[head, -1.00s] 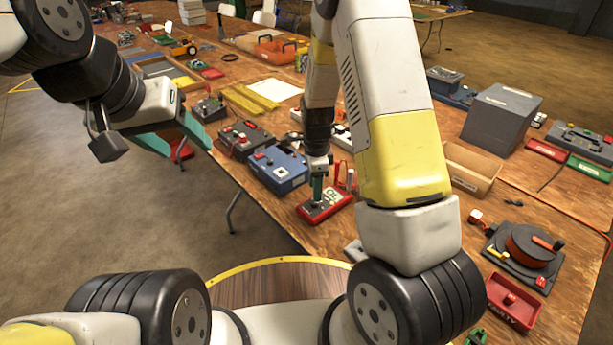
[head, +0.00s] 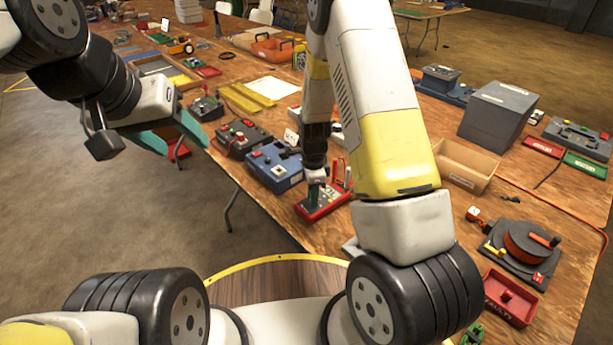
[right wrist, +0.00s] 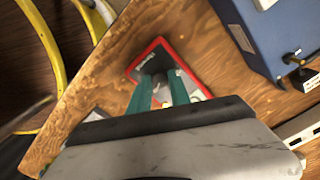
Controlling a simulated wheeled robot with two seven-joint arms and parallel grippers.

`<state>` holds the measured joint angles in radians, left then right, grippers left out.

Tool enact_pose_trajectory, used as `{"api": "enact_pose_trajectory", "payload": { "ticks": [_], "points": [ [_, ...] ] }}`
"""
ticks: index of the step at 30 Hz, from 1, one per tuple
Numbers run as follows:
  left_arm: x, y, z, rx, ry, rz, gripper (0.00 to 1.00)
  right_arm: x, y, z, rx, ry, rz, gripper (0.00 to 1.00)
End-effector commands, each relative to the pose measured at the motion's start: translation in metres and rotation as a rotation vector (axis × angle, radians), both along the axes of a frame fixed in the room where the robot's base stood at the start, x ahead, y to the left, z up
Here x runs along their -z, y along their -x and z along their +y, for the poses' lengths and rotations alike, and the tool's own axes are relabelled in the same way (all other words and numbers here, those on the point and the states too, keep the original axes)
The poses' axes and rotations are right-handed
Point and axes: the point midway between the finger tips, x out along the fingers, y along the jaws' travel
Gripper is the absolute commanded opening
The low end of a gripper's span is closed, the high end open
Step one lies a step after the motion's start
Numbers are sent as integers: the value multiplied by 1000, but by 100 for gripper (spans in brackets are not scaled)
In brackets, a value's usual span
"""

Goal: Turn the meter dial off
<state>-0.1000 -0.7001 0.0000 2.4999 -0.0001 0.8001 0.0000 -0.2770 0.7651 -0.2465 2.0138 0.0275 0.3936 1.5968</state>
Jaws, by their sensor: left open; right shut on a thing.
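The meter (head: 336,203) is a small box with a red rim near the table's front edge, with red probes standing at its right side. My right gripper (head: 315,193) reaches down onto it from above. In the right wrist view, the green fingers (right wrist: 160,94) are shut on a pale, knob-like part over the red-rimmed meter (right wrist: 184,70). That part seems to be the dial, but the fingers hide most of it and its setting cannot be read. My left gripper (head: 190,133) is open and empty, out over the floor left of the table.
A blue box (head: 275,166) stands just behind and left of the meter, with a dark box with a red knob (head: 243,137) beyond it. An open cardboard tray (head: 465,166), a cable reel (head: 524,246) and a red bin (head: 511,299) lie to the right.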

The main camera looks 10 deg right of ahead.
Motion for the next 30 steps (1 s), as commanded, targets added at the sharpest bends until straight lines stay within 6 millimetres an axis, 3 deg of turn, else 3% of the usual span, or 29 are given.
{"api": "enact_pose_trajectory", "payload": {
  "ticks": [14, 30],
  "points": [
    [0, 0, 0, 0, 0, 0, 57, 0, 0, 0, -138, 0, -1, 0],
    [0, 0, 0, 0, 0, 0, 57, 0, 0, 0, -632, 0, -1, 0]
  ]
}}
